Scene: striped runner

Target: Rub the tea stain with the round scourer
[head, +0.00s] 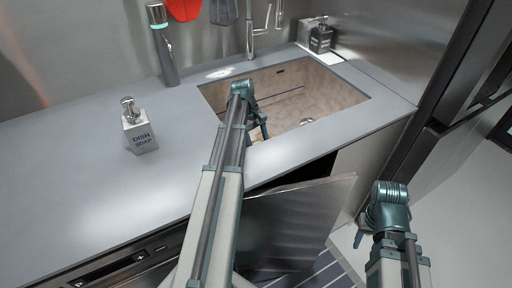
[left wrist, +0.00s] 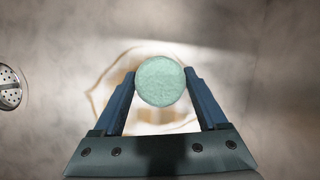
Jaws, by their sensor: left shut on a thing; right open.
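The round scourer (left wrist: 160,82) is a pale green disc. My left gripper (left wrist: 160,76) is shut on it, one finger on each side. The tea stain (left wrist: 98,92) is a brown, uneven ring on the sink floor, showing around and behind the scourer, which hides part of it. I cannot tell whether the scourer touches the floor. In the head view my left gripper (head: 259,130) reaches down into the sink near its front wall, and its own arm hides much of it. My right gripper (head: 360,234) is open and empty, low in front of the counter.
The sink (head: 335,92) has a drain (head: 306,121), also at the left in the left wrist view (left wrist: 9,88). A dish soap bottle (head: 138,128) stands on the counter (head: 70,170). A faucet (head: 254,32) is behind the sink. A cabinet door (head: 300,220) hangs open below.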

